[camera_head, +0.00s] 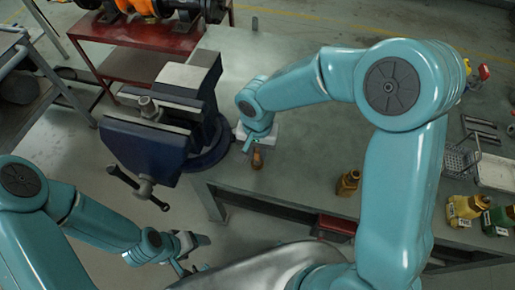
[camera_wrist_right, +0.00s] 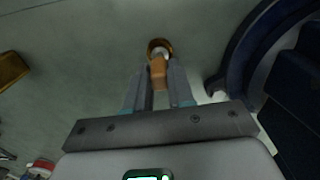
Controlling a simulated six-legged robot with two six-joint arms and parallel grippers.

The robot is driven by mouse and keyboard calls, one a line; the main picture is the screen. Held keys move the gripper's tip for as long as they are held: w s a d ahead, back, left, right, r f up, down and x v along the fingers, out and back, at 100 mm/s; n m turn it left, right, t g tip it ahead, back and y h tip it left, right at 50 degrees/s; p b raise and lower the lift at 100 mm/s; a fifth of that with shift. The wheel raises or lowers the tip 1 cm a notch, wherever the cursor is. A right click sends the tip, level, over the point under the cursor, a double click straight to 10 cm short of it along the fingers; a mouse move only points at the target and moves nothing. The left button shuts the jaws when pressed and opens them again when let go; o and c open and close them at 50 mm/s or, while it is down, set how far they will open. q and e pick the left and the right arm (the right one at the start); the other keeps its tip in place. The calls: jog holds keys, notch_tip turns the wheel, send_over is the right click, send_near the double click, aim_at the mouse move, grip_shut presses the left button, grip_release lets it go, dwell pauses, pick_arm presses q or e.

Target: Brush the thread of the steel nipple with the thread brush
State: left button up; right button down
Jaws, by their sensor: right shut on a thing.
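My right gripper (camera_head: 256,146) is shut on a small brown-handled tool that looks like the thread brush (camera_head: 257,160), over the grey bench right of the vise. In the right wrist view the brush (camera_wrist_right: 158,72) sits between the two fingers, with a round, copper-rimmed end beyond the fingertips. A short steel piece that looks like the nipple (camera_head: 148,106) stands upright at the jaws of the blue vise (camera_head: 155,135), apart from the brush. Its thread is too small to make out. My left gripper (camera_head: 195,255) is low at the front, away from the vise; its finger gap is unclear.
The vise handle (camera_head: 138,188) juts out at the front left. A red table (camera_head: 130,40) stands behind.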

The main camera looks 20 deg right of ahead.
jog(key=shift+r+p, duration=1.4)
jog(key=shift+r, duration=1.05)
